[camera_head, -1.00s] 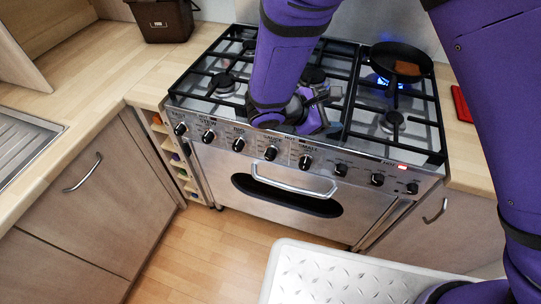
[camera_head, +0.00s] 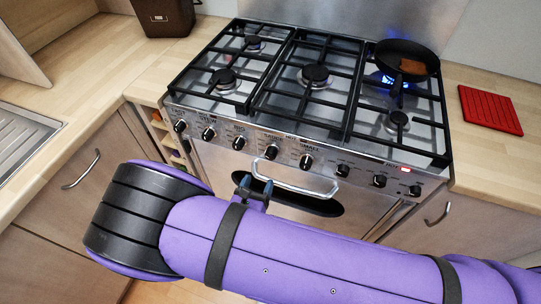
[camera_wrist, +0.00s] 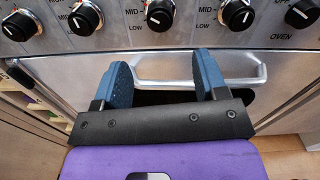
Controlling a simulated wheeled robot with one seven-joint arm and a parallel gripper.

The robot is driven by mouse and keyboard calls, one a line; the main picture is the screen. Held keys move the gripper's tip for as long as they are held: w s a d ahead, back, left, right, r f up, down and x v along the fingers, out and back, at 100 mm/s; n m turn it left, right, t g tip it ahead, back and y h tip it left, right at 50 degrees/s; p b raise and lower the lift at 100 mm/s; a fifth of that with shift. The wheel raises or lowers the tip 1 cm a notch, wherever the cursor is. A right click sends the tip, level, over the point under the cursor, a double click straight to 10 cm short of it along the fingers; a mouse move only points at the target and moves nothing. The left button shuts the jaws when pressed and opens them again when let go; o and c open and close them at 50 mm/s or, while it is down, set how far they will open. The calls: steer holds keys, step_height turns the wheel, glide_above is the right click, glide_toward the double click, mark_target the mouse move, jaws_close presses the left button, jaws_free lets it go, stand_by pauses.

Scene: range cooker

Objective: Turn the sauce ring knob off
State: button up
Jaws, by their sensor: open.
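A row of black knobs with white pointer marks runs along the cooker's front panel. The lettering is small, but one label seems to read SAUCE, over the sauce ring knob (camera_head: 271,152). I take it to be the middle knob (camera_wrist: 160,14) in the wrist view; its exact setting is hard to tell. My gripper (camera_head: 256,184) is open and empty, below the knob row and in front of the oven door. In the wrist view its two blue fingers (camera_wrist: 162,72) stand apart, below the knobs and touching none of them.
The oven door handle (camera_head: 295,188) lies close to my gripper. A black pan (camera_head: 404,56) with brown food sits over a blue flame at the back right. A red trivet (camera_head: 490,108) lies on the right counter. A dark bin (camera_head: 165,17) stands at the back left.

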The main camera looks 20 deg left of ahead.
mark_target(268, 159)
steer(key=w, duration=1)
steer(key=shift+w+d, duration=0.35)
steer(key=shift+d, duration=0.05)
steer(key=c, duration=0.9)
steer(key=shift+m, duration=0.4)
steer(key=m, duration=0.5)
steer(key=shift+a, duration=0.1)
steer(key=m, duration=0.6)
